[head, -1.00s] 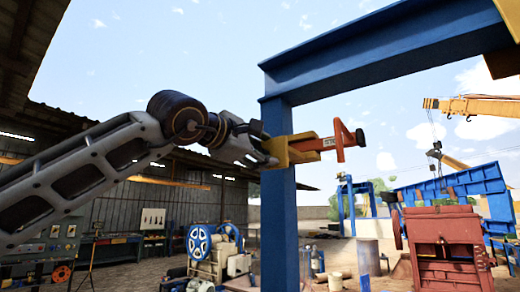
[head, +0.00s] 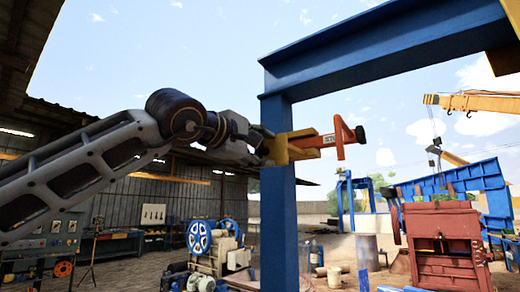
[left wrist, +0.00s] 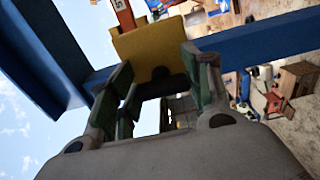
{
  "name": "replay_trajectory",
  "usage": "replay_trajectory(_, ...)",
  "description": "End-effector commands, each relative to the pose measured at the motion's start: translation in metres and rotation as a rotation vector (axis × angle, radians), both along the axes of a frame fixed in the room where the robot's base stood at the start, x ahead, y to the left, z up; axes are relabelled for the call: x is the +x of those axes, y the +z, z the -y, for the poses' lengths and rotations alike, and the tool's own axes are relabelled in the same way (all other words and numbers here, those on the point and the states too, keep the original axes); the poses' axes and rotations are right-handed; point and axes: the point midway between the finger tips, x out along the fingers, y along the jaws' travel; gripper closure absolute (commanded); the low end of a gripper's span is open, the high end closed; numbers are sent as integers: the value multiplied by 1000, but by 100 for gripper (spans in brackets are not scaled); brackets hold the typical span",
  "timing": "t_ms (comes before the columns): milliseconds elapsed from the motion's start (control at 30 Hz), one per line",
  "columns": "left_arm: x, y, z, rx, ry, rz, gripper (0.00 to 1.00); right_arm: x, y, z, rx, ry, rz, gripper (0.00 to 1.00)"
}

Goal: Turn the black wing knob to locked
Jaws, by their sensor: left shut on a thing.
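A yellow bracket (head: 298,151) sits on the blue post, with an orange-red handle piece (head: 340,138) reaching out to its right. My left gripper (head: 264,142) meets the bracket's left side at the post. In the left wrist view the yellow bracket (left wrist: 150,58) lies straight ahead, beyond the fingertips. A small dark part, seemingly the black wing knob (left wrist: 166,88), shows against its lower edge. My left gripper (left wrist: 160,85) has one finger on each side of it and is shut on it. The knob is mostly hidden, so its angle is unclear. My right gripper is not in view.
The blue post (head: 278,215) carries a blue overhead beam (head: 385,52), close to my left gripper. A red crusher (head: 445,235) stands at lower right, and a machine with blue wheels (head: 200,238) at lower left. Open air lies right of the post.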

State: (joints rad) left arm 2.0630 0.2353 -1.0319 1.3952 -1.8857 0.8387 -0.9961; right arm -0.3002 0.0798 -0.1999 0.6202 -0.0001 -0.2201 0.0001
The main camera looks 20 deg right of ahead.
Motion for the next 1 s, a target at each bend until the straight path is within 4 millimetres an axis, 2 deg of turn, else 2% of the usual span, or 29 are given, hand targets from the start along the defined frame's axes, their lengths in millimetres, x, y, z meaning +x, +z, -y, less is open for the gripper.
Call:
replay_trajectory(33,0,-1,1,3,-1,1,75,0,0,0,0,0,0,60)
replay_trajectory(67,0,-1,1,3,-1,1,48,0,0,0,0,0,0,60)
replay_trajectory(200,0,-1,1,3,-1,0,30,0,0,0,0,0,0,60)
replay_trajectory(233,0,-1,1,3,-1,0,29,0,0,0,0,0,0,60)
replay_trajectory(667,-1,0,-1,1,0,-1,29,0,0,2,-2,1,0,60)
replay_trajectory(1000,-15,0,-20,1,1,1,29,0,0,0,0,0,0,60)
